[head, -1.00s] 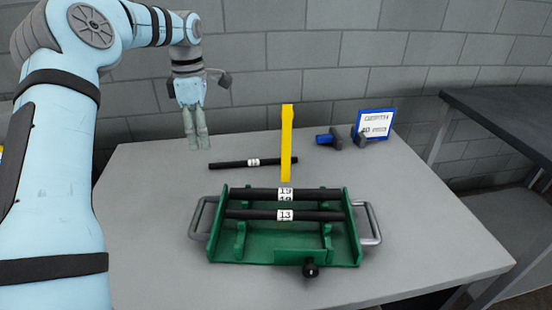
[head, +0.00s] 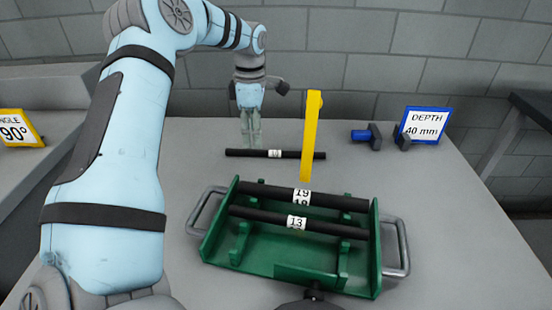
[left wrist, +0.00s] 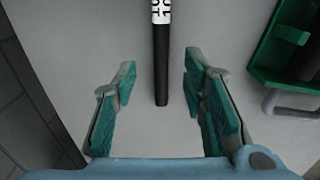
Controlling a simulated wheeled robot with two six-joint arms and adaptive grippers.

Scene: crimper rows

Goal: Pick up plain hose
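A straight black hose (head: 247,153) with a small white label lies loose on the grey table behind the green tray; the label is too small to read in the head view. My left gripper (head: 251,144) points down by the left part of this hose. In the left wrist view the gripper (left wrist: 158,85) is open and empty, and the hose (left wrist: 162,70) ends between its fingers, touching neither. Two more black hoses lie across the tray, a rear one (head: 265,193) labelled 19 and a front one (head: 262,216) labelled 13. My right gripper is not in view.
The green tray (head: 300,270) with grey side handles stands in front. A yellow upright bar (head: 311,135) rises beside the loose hose. A blue-and-black tool (head: 368,136) and a "DEPTH 40 mm" sign (head: 423,125) stand at the back right. A 90° sign (head: 18,128) is at far left.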

